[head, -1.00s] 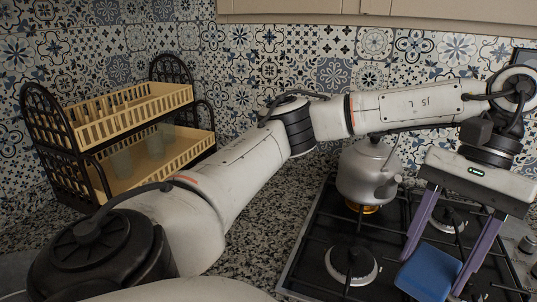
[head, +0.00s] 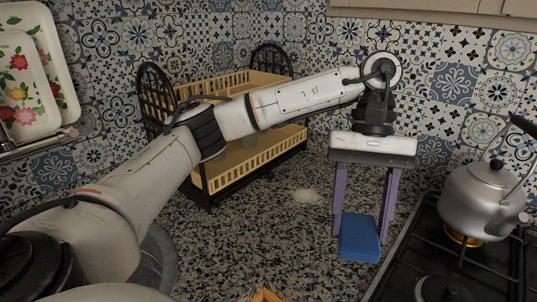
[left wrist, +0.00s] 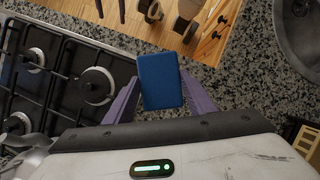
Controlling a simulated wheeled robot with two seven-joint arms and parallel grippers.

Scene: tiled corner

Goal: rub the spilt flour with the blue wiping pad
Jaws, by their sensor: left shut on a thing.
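The blue wiping pad (head: 360,240) is held between the purple fingers of my left gripper (head: 361,226), which is shut on it. The pad also shows between the fingers in the left wrist view (left wrist: 160,82). It hangs over the granite counter, right of the spilt flour; whether it touches the counter I cannot tell. The spilt flour (head: 305,195) is a small pale patch on the counter, left of the gripper and in front of the rack. I cannot make out the flour in the left wrist view.
A two-tier rack (head: 240,175) stands behind my left arm, close to the flour. The stove (head: 440,255) with a metal kettle (head: 484,200) is at the right.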

